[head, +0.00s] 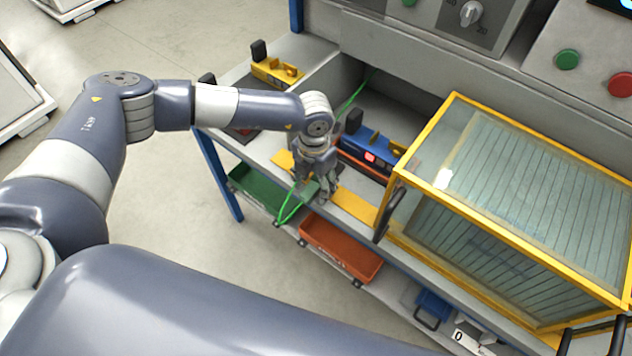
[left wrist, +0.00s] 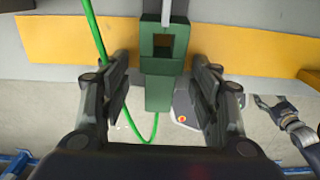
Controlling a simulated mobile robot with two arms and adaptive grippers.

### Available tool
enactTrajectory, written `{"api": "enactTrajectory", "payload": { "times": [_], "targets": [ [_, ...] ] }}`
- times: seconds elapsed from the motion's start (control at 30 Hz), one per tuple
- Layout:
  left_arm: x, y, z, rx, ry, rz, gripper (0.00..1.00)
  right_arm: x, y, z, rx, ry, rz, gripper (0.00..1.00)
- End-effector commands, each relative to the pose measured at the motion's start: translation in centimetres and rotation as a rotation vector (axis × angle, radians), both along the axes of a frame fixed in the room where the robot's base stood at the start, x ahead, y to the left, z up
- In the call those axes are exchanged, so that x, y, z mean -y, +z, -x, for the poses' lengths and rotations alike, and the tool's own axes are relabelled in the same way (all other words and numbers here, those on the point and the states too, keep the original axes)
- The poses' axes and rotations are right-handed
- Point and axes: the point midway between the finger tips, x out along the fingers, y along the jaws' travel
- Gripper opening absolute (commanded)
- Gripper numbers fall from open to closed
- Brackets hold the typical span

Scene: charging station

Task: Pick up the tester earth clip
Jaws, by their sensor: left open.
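The tester earth clip (left wrist: 160,88) is a green block with a square opening. It sits at the bench's front edge, and a green cable loops beside it. My left gripper (left wrist: 162,90) is open, with one finger on each side of the clip and a visible gap to each. In the head view my left gripper (head: 325,192) points down over the yellow front strip, and the clip (head: 304,192) is partly hidden by it. What seems to be my right gripper (left wrist: 275,108) shows small at the right of the left wrist view; its jaws are unclear.
A yellow-framed glass enclosure (head: 400,195) stands close to the right of my left gripper. A blue tester (head: 365,150) with a red light is just behind. A green bin (head: 250,190) and an orange bin (head: 340,250) hang below the edge. Open floor lies in front.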

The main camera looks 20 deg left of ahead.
Motion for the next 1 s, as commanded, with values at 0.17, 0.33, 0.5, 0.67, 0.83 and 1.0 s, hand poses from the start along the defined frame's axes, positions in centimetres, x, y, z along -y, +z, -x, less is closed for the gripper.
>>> {"api": "enactTrajectory", "payload": {
  "times": [0.17, 0.33, 0.5, 0.67, 0.83, 1.0],
  "targets": [
    [0.0, 0.0, 0.0, 0.001, 0.0, 0.0, 0.5, 0.1, -0.1, 0.8, -0.014, 0.0, 0.002, 0.63],
    [0.0, 0.0, 0.0, 0.001, 0.0, 0.0, 0.11, 0.1, -0.2, 1.7, -0.027, 0.0, 0.003, 0.63],
    [0.0, 0.1, -0.1, 0.001, 0.0, 0.0, 0.08, 0.2, -0.2, 1.9, -0.03, 0.0, 0.003, 0.63],
    [0.0, 0.1, -0.1, 0.002, 0.001, 0.001, 0.08, 0.2, -0.2, 1.8, -0.028, 0.0, 0.004, 0.63],
    [0.0, 0.9, -0.2, 0.005, 0.001, 0.002, 0.08, 0.4, -0.7, 1.5, -0.024, 0.0, 0.006, 0.63],
    [0.0, 3.0, -0.2, 0.006, -0.001, 0.003, 0.08, 0.5, -1.7, 1.3, -0.021, 0.001, 0.007, 0.63]
  ]
}}
